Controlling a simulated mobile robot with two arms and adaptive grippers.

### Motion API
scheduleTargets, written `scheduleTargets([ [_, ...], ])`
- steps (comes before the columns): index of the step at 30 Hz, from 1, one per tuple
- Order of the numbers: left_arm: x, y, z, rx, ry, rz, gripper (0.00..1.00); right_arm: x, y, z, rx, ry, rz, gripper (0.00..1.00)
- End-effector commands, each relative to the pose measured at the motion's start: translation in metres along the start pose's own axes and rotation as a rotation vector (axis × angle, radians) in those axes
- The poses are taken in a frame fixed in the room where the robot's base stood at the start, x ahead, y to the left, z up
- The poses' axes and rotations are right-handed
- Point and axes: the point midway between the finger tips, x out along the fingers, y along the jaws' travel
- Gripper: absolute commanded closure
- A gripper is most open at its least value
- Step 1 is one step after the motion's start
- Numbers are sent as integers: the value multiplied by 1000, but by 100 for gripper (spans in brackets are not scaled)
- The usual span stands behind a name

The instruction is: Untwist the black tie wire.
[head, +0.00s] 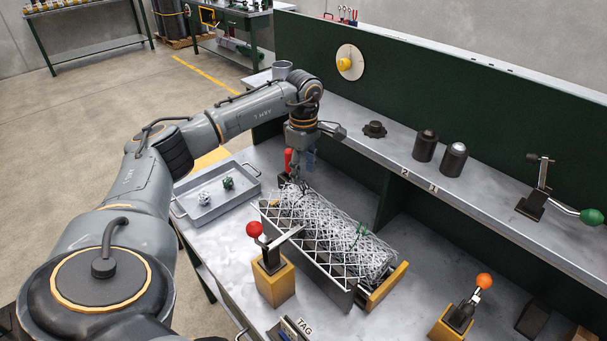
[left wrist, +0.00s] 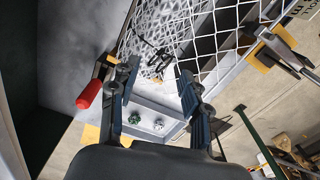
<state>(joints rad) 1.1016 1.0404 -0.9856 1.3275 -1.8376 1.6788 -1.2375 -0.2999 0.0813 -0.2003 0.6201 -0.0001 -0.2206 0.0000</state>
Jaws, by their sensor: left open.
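The black tie wire (left wrist: 157,56) shows in the left wrist view as a dark twisted piece on the end of the white chain-link mesh (left wrist: 185,25). In the head view the mesh roll (head: 325,230) lies in a grey trough, and I cannot make out the black wire there beside my gripper. My left gripper (head: 301,172) is over the far end of the roll. In the left wrist view the gripper (left wrist: 157,80) is open, with the black wire just beyond and between its fingertips. Nothing is held. My right gripper is in neither view.
A red-knobbed clamp (head: 254,229) stands at the trough's near side. A green tie (head: 361,230) sits on the mesh. A red handle (left wrist: 90,94) is close beside one finger. A grey tray (head: 200,213) holds small white and green items. A shelf (head: 480,210) runs behind.

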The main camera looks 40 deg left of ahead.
Motion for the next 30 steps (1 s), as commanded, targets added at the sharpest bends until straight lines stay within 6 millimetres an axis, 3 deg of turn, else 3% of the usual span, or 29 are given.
scheduleTargets([
  [10, 3, 0, 0, 491, 1, 0, 53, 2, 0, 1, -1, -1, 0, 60],
  [12, 26, 0, 0, 480, 0, -2, 53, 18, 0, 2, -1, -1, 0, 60],
  [15, 36, 0, 0, 479, 0, -1, 53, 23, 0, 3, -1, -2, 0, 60],
  [26, 40, 0, 0, 477, 0, 0, 53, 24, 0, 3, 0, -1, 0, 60],
  [30, 40, 0, 0, 477, 0, 0, 77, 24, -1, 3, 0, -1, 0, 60],
])
